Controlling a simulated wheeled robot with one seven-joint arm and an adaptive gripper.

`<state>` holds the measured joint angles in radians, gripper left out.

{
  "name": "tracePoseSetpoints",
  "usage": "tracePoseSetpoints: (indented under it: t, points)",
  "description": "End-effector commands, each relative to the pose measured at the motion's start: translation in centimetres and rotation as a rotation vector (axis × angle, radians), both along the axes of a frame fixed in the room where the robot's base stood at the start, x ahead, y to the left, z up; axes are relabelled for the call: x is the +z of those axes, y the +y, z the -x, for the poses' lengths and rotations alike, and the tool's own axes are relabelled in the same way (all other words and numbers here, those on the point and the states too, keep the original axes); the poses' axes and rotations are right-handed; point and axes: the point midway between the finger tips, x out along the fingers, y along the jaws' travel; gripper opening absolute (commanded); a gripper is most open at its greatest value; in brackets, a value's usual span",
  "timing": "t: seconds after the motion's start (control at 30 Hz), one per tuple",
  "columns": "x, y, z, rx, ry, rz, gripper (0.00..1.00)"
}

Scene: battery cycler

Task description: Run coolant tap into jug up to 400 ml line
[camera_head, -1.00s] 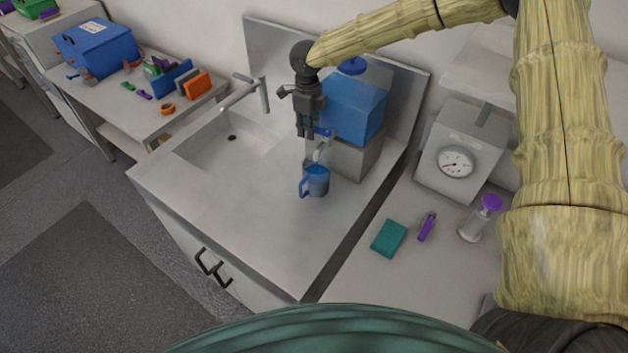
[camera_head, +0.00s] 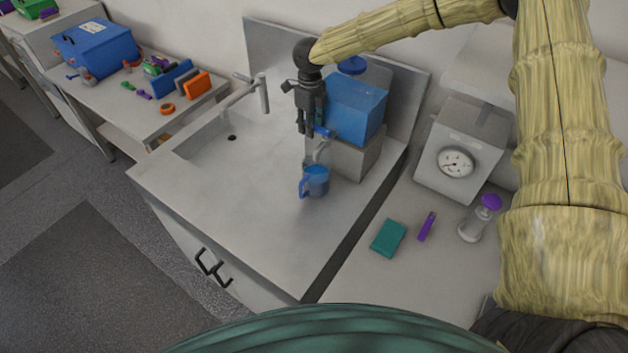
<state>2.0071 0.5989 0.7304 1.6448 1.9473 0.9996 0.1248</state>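The coolant container (camera_head: 357,108) is a blue tank with a round blue cap, standing on a grey block beside the sink. Its tap spout (camera_head: 321,152) points down at the front, with a blue handle (camera_head: 325,132) above. The blue jug (camera_head: 317,182) stands upright on the steel counter below the spout, its handle to the left. Its graduation lines and liquid level are too small to read. My gripper (camera_head: 305,134) points down at the tank's left front corner, close to the tap handle. Its two fingertips look close together; whether they touch the handle is unclear.
The sink basin (camera_head: 225,145) with its faucet (camera_head: 262,92) lies left of the jug. A gauge box (camera_head: 457,160), a teal block (camera_head: 388,238), a purple item (camera_head: 427,227) and a purple-topped bottle (camera_head: 480,220) are on the right counter. The front steel counter is clear.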

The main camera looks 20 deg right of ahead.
Motion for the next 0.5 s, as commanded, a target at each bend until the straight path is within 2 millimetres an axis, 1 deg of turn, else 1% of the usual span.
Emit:
tracePoseSetpoints:
  t: [0.23, 0.5]
  points:
    - [0.3, 0.1, 0.0, 0.001, 0.0, 0.0, 0.31]
    - [2.5, 0.0, -0.1, 0.002, 0.0, -0.001, 0.31]
